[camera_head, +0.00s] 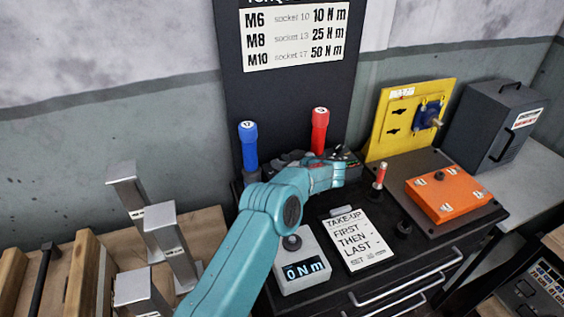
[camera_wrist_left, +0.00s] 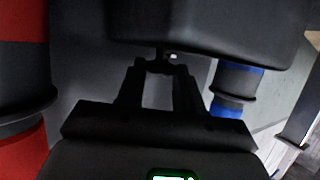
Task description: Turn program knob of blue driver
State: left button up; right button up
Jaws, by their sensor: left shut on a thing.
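The blue driver (camera_head: 248,146), with a 17 on its blue cap, stands upright against the dark back panel. A blue-banded dark cylinder (camera_wrist_left: 236,90) is just right of the fingers. My right gripper is not in view.
A red driver (camera_head: 319,128) stands right of the blue one. A grey 0 Nm display box (camera_head: 302,262) and a note card (camera_head: 357,240) lie in front. Grey posts (camera_head: 170,240) stand at left. An orange block (camera_head: 447,192) and yellow panel (camera_head: 405,115) are at right.

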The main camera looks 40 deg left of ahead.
pick_arm(q)
jog(key=shift+w+r+n+g+b, duration=0.2)
jog(key=shift+n+g+b, duration=0.4)
jog(key=shift+g+b, duration=0.2)
jog(key=o, duration=1)
jog(key=shift+c, duration=0.2)
jog(key=shift+f, duration=0.1)
jog(key=shift+d, duration=0.2)
jog(key=s+b+v, duration=0.1)
jog(key=v, duration=1.5)
jog(key=shift+w+b, duration=0.3)
jog(key=shift+w, duration=0.15)
jog(key=shift+a, duration=0.1)
